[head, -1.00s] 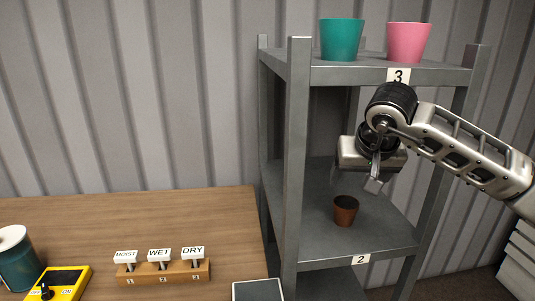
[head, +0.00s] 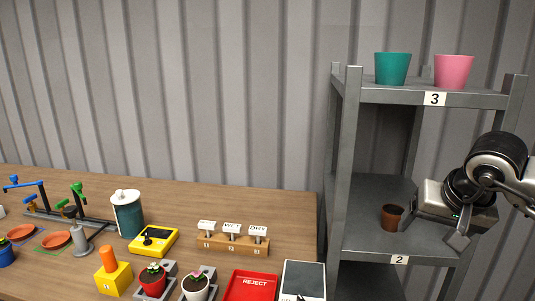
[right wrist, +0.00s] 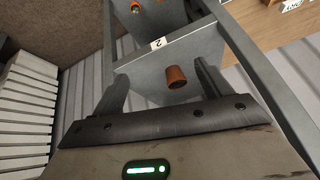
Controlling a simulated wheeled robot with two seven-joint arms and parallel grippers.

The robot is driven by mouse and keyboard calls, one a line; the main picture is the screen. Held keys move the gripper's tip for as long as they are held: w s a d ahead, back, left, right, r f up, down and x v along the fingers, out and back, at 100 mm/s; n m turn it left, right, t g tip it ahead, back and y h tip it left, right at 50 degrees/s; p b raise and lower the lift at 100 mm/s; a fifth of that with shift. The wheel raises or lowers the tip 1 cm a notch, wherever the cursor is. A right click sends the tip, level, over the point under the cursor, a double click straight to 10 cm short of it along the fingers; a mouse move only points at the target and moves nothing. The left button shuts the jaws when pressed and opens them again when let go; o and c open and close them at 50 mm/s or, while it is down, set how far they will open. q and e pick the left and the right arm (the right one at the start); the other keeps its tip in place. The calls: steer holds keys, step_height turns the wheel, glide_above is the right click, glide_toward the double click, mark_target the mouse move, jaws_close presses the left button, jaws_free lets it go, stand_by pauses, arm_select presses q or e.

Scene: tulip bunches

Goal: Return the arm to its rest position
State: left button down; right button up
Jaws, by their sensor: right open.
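My right gripper (head: 430,232) is at the right of the head view, in front of the shelf unit. Its jaws are open and empty, and its two fingers also show in the right wrist view (right wrist: 160,84). A small brown pot (head: 391,217) stands upright on the shelf labelled 2, left of the gripper. The pot (right wrist: 176,77) appears between the spread fingers in the right wrist view, standing beyond them on the shelf. My left gripper is in neither view.
The grey shelf unit (head: 344,165) has close posts. Teal (head: 392,68) and pink (head: 453,70) pots stand on shelf 3. The wooden table (head: 180,200) at left holds a red REJECT tray (head: 251,284), a label stand (head: 232,242) and potted plants. White slats (right wrist: 27,105) show in the wrist view.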

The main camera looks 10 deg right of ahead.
steer(key=a+f+m+y, duration=0.1)
steer(key=a+f+y, duration=0.2)
steer(key=a+y, duration=0.75)
steer(key=s+a+r+m+t+y, duration=0.2)
steer(key=a+r+m+y, duration=0.35)
steer(key=a, duration=0.35)
steer(key=s+a+r+m+t+y, duration=0.2)
steer(key=a+r+m+y, duration=0.2)
steer(key=a+m, duration=0.4)
steer(key=w+d+f+m+t+h, duration=0.15)
steer(key=d+m+t+h, duration=0.4)
steer(key=m, duration=0.75)
steer(key=w+d+f+m+t+h, duration=0.1)
steer(key=w+d+m+t+h, duration=0.2)
steer(key=m+t+h, duration=0.75)
steer(key=s+d+f+m+g+h, duration=0.2)
steer(key=d+f+m+g+h, duration=0.25)
steer(key=f+m+g, duration=0.8)
steer(key=s+a+f+m+g+y, duration=0.1)
steer(key=s+f+m+g+y, duration=0.1)
steer(key=s+f+m+g, duration=1.2)
steer(key=a+f+t+y, duration=0.3)
steer(key=a+f+t, duration=0.3)
steer(key=t, duration=0.5)
step_height(320, 180, down, 2)
steer(key=shift+f+n, duration=0.1)
steer(key=shift+n, duration=0.35)
